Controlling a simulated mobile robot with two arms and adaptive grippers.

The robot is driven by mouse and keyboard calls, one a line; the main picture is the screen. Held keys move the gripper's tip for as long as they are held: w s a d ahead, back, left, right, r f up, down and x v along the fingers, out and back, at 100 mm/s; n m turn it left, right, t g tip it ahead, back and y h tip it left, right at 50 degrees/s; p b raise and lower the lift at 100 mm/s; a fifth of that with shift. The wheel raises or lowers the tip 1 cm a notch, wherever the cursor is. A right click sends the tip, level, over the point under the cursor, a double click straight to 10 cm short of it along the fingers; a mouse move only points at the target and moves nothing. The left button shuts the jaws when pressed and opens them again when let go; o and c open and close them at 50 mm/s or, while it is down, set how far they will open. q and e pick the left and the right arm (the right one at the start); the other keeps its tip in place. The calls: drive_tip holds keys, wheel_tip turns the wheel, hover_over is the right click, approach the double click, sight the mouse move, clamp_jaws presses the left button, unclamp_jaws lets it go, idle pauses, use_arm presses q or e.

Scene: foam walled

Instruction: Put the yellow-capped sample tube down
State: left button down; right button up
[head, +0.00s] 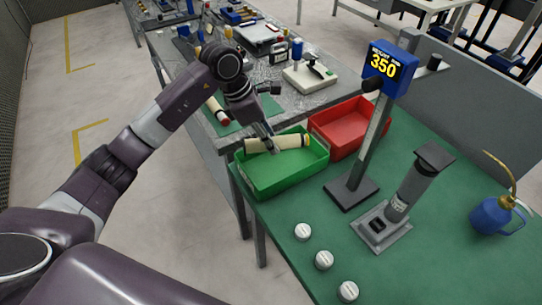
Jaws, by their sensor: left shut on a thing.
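The yellow-capped sample tube (288,142) is a pale cream cylinder lying roughly level at the green bin (282,184). A dark band shows near its right end. My left gripper (267,132) is shut on it from above, near the middle of its length. The tube is over the far part of the bin's opening; I cannot tell if it touches the bin's floor or wall. The fingers hide part of the tube. My right gripper is not in view.
A red bin (350,127) stands right beside the green one. A post with a blue "350" display (390,65) rises close by. White round caps (323,260), a grey stand (408,190) and a blue oil can (492,215) are on the green table. Another tube (216,110) lies behind.

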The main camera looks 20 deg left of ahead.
sight(275, 167)
use_arm(q)
wheel_tip(275, 167, down, 4)
drive_tip(key=shift+r+p, duration=0.2)
drive_tip(key=shift+p, duration=0.1)
wheel_tip(275, 167, down, 4)
drive_tip(key=shift+r+p, duration=0.15)
drive_tip(key=shift+p, duration=0.35)
drive_tip(key=shift+w+f, duration=0.1)
drive_tip(key=shift+f, duration=0.3)
drive_tip(key=c, duration=2)
unclamp_jaws()
drive_tip(key=shift+f, duration=0.2)
drive_tip(key=o, duration=0.5)
drive_tip(key=shift+c, duration=0.2)
drive_tip(key=shift+r, duration=0.1)
